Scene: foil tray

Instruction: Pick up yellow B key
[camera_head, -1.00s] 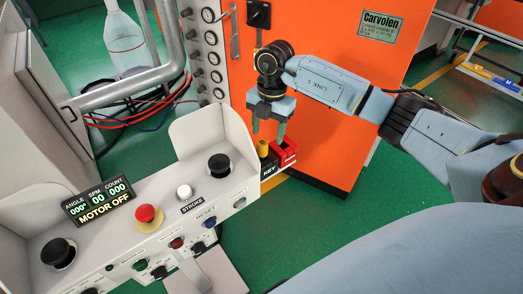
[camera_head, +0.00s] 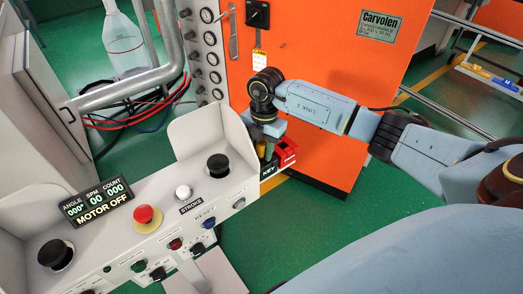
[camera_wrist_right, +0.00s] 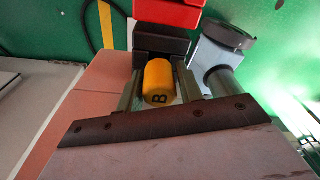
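The yellow B key (camera_wrist_right: 158,80) stands in a dark block (camera_wrist_right: 160,45) in the right wrist view, with the letter B facing the camera. In the head view the yellow key (camera_head: 261,149) is partly hidden by my right gripper (camera_head: 267,150). My right gripper points down over the key. In the right wrist view its fingers (camera_wrist_right: 158,88) stand on both sides of the key. They look open, with a narrow gap at the key's right side; contact on the left is unclear. My left gripper is not in view.
A grey cylindrical part (camera_wrist_right: 222,50) stands right of the holder in the wrist view.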

